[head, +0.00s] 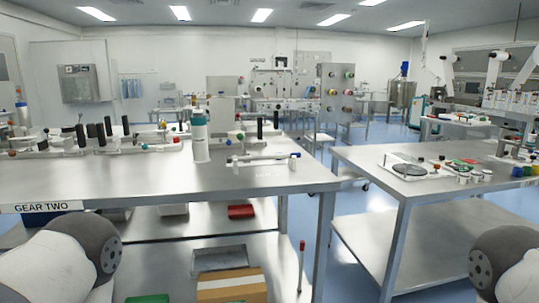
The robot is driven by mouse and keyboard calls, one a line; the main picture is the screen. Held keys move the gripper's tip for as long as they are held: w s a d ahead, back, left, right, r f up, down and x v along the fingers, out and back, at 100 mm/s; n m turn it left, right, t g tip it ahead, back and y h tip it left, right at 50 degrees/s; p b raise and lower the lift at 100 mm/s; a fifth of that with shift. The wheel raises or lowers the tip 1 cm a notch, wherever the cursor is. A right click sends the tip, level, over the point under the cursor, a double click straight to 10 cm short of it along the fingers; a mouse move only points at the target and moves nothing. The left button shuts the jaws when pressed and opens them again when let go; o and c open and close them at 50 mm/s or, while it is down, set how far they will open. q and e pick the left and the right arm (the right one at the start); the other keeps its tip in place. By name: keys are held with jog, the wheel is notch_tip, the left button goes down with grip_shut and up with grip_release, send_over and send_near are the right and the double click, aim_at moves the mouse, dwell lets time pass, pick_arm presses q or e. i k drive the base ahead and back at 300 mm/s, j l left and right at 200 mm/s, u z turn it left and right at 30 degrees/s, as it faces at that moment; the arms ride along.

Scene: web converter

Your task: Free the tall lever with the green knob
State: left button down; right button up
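I cannot clearly make out a tall lever with a green knob. Small levers and handles with coloured knobs stand in a row on the left steel table (150,180), too small to tell apart. A green spot shows among the knobs on the upright grey panel (328,95) farther back. A thin upright rod with a red knob (302,245) stands low by the left table's right end. Neither gripper shows; only rounded grey-white parts of my arms are at the bottom left and bottom right corners.
A right steel table (370,164) holds a tray with a dark disc (408,169) and small jars. Blue floor (352,215) lies open between the tables. A cardboard box (232,287) is below.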

aim_at(239, 136)
jog(key=i+l, duration=0.3)
jog(key=i, duration=0.2)
jog(key=i+l, duration=0.3)
jog(key=i, duration=0.2)
jog(key=i+l, duration=0.35)
jog(key=i, duration=0.15)
jog(key=i+l+u, duration=0.2)
jog(key=l+u, duration=0.15)
jog(key=l, duration=0.2)
jog(key=i+j+z, duration=0.1)
jog(key=j+z, duration=0.2)
